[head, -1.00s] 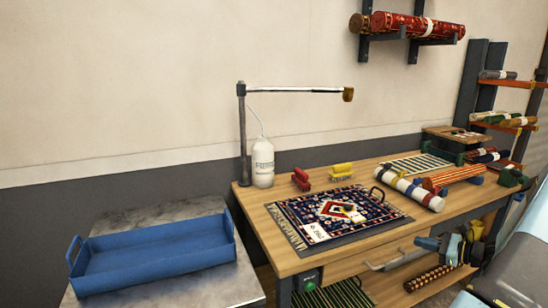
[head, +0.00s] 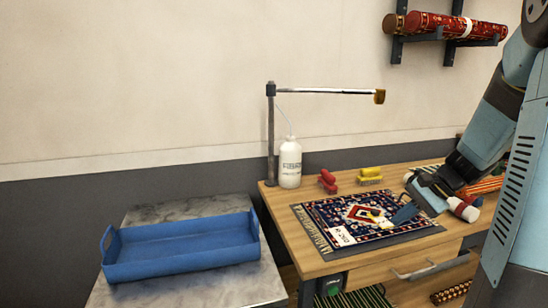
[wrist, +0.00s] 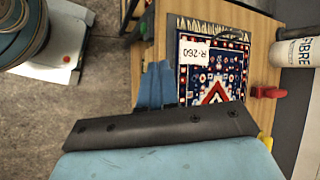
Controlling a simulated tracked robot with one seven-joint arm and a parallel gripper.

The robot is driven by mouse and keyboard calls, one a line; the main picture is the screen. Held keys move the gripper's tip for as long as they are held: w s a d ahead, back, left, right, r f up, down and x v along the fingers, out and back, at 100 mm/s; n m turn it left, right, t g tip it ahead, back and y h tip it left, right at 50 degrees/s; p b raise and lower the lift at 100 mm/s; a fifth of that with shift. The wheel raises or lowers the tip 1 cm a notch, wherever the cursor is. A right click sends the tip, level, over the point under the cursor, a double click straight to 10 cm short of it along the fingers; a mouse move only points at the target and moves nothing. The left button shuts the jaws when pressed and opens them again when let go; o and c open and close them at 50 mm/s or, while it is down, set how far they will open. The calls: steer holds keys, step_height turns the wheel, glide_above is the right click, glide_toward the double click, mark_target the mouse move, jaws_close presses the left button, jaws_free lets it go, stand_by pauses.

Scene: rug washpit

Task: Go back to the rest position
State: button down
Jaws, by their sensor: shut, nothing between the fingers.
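My gripper (head: 405,214) shows in the head view above the right part of the workbench, at the end of my blue arm. Its fingers are together with nothing between them. It appears just over the near right part of the patterned rug (head: 335,213); the exact height is hard to tell. In the wrist view, the blue fingers (wrist: 157,88) point toward the rug (wrist: 212,72) and its white R-260 tag (wrist: 200,53). My arm hides part of the bench's right side.
A blue tray (head: 180,268) sits on a grey table at left. A white bottle (head: 290,165) stands by a lamp-like post (head: 270,135). Red (head: 328,182) and yellow (head: 370,175) brushes lie behind the rug. Rolled rugs (head: 455,28) rest on a wall rack. A drawer handle (head: 427,271) juts from the bench front.

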steer(key=s+a+r+n+t+h, duration=0.1)
steer(key=s+a+r+n+h, duration=0.1)
steer(key=s, duration=0.4)
steer(key=s+a+r+n+t+h, duration=0.1)
steer(key=s+a+r+n+h, duration=0.1)
steer(key=s+a+r+n, duration=0.2)
steer(key=s+a+r+n+t+h, duration=0.1)
steer(key=s+a+r+n+h, duration=0.2)
steer(key=s+r+n, duration=0.2)
steer(key=shift+s+a+r+t, duration=0.35)
steer(key=shift+s+r, duration=0.65)
steer(key=shift+s, duration=0.3)
